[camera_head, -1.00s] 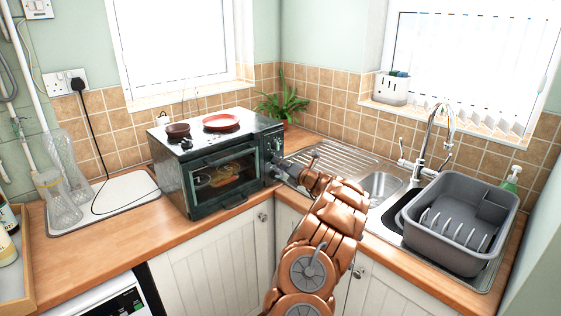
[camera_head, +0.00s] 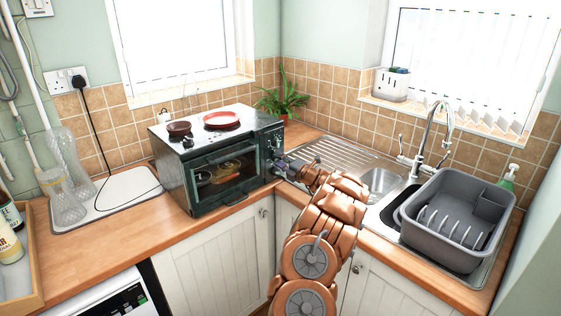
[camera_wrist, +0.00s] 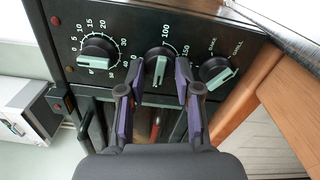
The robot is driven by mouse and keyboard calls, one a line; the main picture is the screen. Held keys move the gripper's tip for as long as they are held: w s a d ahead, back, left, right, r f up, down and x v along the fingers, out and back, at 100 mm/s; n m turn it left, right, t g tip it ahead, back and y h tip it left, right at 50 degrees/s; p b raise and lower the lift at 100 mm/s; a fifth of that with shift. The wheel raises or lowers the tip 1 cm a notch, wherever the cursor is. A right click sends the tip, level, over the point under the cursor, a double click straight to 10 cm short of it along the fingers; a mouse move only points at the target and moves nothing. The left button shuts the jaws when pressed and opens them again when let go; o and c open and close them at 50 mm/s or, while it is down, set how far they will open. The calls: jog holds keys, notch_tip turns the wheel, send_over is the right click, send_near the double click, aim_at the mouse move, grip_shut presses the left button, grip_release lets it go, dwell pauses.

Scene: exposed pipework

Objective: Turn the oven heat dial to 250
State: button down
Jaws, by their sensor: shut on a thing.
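The oven (camera_head: 228,178) is a dark toaster oven on the wooden counter, with its control panel on its right side. In the wrist view the heat dial (camera_wrist: 160,55) is the middle knob, dark with a pale green grip bar. Marks 0, 100 and 150 show around it; the lower marks are partly hidden by the fingers. The bar stands nearly upright in the picture. My gripper (camera_wrist: 159,72) has its purple-padded fingers on both sides of the bar and is shut on the dial. In the head view my gripper (camera_head: 281,166) is at the oven's panel.
A timer knob (camera_wrist: 98,52) is left of the dial, and a bake/grill knob (camera_wrist: 217,72) is right of it. A red plate (camera_head: 221,119) and a small pan lie on the oven. The sink and a grey dish rack (camera_head: 450,240) are right of my arm.

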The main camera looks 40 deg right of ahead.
jog(key=shift+f, duration=0.1)
jog(key=c, duration=0.8)
grip_release()
jog(key=shift+s+a, duration=0.15)
jog(key=shift+s, duration=5.85)
